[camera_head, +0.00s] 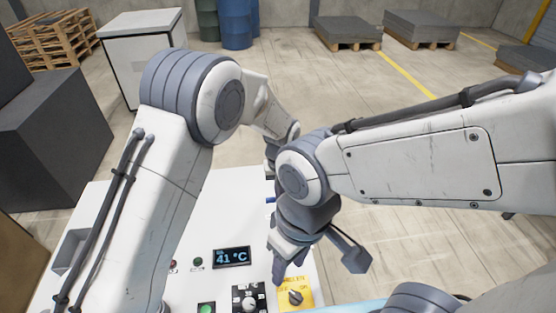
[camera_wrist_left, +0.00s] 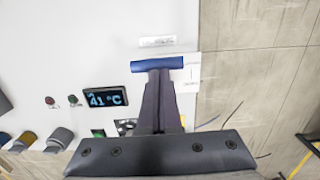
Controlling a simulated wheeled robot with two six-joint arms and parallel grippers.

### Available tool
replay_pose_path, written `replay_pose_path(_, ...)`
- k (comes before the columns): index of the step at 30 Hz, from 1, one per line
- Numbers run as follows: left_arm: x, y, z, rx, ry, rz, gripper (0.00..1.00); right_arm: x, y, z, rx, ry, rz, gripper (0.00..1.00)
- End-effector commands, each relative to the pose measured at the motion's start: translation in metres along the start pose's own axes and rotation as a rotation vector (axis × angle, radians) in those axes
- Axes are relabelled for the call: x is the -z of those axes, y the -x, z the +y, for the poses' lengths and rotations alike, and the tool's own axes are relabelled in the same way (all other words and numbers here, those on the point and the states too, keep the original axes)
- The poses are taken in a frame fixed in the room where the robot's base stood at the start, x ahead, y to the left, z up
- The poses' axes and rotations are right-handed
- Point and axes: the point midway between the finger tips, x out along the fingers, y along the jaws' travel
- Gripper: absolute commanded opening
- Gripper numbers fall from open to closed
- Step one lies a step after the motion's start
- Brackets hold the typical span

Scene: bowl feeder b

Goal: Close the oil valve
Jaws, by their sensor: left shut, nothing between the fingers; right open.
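A blue bar-shaped handle (camera_wrist_left: 157,63) lies across the white panel top in the left wrist view; I take it for the oil valve's handle, but its label (camera_wrist_left: 157,41) is too blurred to read. Only a sliver of the blue handle (camera_head: 271,200) shows in the head view, the rest hidden by my right arm. My left gripper (camera_wrist_left: 158,74) is shut and empty, its fingertips at the handle's near edge; I cannot tell whether they touch it. My right gripper (camera_head: 312,266) is open and empty above the front of the panel.
My two arms cross closely near the handle. Open floor (camera_head: 420,270) lies right of the panel.

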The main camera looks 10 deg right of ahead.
Motion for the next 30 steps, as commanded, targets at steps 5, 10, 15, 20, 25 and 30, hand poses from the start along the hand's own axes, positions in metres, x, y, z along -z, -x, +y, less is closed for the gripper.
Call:
replay_pose_path(5,-0.013,0.022,-0.005,0.010,0.001,-0.015,0.00,0.000,0.000,0.000,0.000,0.001,0.002,0.47)
replay_pose_path(10,-0.043,0.035,-0.011,0.012,-0.008,-0.016,0.00,-0.001,-0.012,0.001,0.000,-0.002,0.000,0.47)
replay_pose_path(15,-0.068,0.046,-0.012,0.012,-0.009,-0.014,0.00,-0.001,-0.019,0.001,0.000,-0.004,0.001,0.47)
replay_pose_path(20,-0.082,0.053,-0.012,0.012,-0.009,-0.013,0.00,-0.001,-0.022,0.002,0.000,-0.004,0.000,0.47)
replay_pose_path(25,-0.089,0.057,-0.011,0.012,-0.010,-0.013,0.00,-0.001,-0.023,0.002,0.000,-0.005,0.001,0.47)
replay_pose_path(30,-0.089,0.058,-0.011,0.011,-0.010,-0.013,0.00,-0.001,-0.023,0.002,0.000,-0.005,0.001,0.47)
